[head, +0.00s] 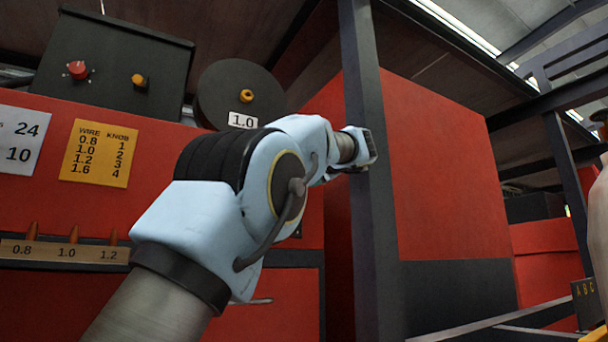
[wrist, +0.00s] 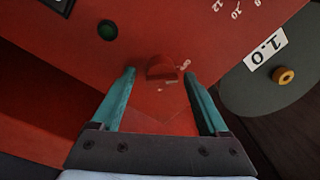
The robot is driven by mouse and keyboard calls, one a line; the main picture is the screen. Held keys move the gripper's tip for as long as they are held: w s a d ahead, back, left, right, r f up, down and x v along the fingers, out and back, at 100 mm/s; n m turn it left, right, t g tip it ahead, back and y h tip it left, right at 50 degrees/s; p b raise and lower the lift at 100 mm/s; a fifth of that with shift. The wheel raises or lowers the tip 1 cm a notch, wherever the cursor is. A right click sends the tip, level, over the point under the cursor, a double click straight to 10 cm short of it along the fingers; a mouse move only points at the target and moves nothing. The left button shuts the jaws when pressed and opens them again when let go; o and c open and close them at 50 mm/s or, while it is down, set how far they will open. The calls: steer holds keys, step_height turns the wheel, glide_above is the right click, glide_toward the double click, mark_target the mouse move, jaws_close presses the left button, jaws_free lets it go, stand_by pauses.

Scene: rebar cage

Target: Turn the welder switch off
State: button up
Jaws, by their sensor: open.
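My gripper (wrist: 161,76) is open in the wrist view, its two teal fingers apart with nothing held. A dark red knob (wrist: 162,66) stands on the red panel (wrist: 165,25), between and just beyond the fingertips. Small pale marks surround it. I cannot tell its setting, or whether the fingers touch it. In the head view the arm's end (head: 356,148) is beside a grey post, and the fingers are hardly visible.
A black spool marked 1.0 (head: 240,85) is behind my arm. A black box (head: 112,55) with a red knob (head: 78,69) sits on the red cabinet (head: 40,195). The wire knob chart (head: 98,152) is on its front. A grey post (head: 366,230) stands close to my arm.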

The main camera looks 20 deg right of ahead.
steer(key=s+b, duration=0.2)
steer(key=s, duration=0.8)
steer(key=shift+s+d+f+b, duration=0.25)
steer(key=shift+d+f+b, duration=0.15)
steer(key=shift+d, duration=0.05)
